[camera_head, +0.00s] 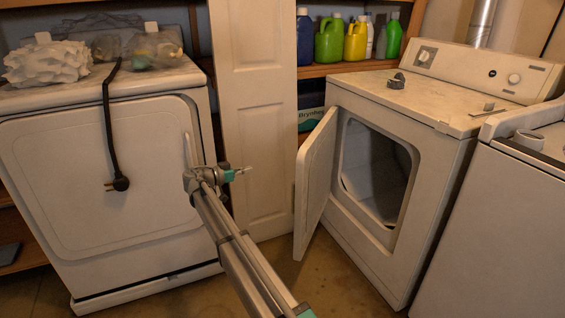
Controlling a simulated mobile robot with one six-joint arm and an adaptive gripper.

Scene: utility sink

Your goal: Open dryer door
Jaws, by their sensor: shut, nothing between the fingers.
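The white dryer (457,119) stands right of centre. Its door (315,182) is swung wide open on its left side, and the dark drum opening (375,176) is in plain view. My gripper (246,171) is shut and empty at the end of my arm, left of the open door and apart from it. It points to the right, in front of the white panel door.
A white appliance (95,185) with a hanging black cord (110,125) stands at left. Another white machine (490,225) stands close at right. A white panel door (255,110) and a shelf with several bottles (330,40) are behind. Bare floor shows between the appliances.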

